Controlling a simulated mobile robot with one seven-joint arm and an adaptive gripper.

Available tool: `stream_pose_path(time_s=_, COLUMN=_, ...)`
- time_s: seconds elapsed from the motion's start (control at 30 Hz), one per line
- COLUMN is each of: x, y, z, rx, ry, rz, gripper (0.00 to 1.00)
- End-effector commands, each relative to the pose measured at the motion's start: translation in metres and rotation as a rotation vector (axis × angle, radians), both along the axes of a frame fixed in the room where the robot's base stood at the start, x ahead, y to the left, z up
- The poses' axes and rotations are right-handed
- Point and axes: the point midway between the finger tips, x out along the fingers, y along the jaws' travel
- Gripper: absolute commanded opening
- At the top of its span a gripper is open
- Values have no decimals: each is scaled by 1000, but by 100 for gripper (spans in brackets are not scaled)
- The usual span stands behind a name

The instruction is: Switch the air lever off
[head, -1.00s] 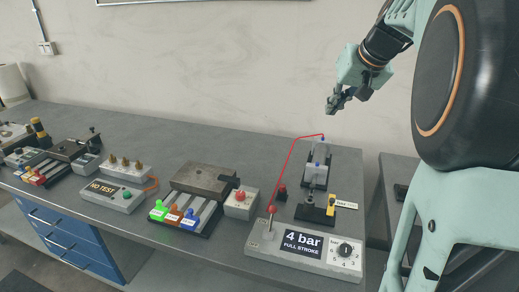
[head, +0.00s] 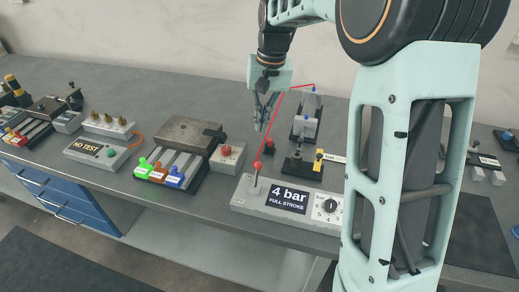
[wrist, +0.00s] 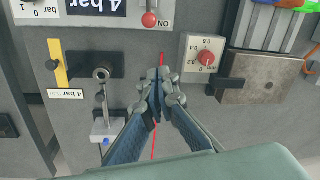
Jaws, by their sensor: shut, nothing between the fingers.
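The air lever, a short stick with a red ball (head: 256,166), stands upright at the left end of the grey control box (head: 240,201) marked "4 bar FULL STROKE". In the wrist view its red ball (wrist: 149,19) is at the top, beside a label that reads ON upside down. My gripper (head: 259,128) points down above the bench, over and a little behind the lever, apart from it. In the wrist view its fingertips (wrist: 158,72) are together with nothing between them, below the ball in the picture.
A thin red line (head: 273,133) runs from the lever to the devices behind. A dial (head: 328,205) is on the control box's right.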

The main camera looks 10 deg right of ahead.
Motion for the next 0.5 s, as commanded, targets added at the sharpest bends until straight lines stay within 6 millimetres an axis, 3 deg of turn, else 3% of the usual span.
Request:
stream_pose_path(time_s=0.17, x=0, y=2, z=-17, rx=0, ry=4, rz=0, gripper=0)
stream_pose_path(time_s=0.5, x=3, y=10, z=-88, rx=1, ry=6, rz=2, gripper=0)
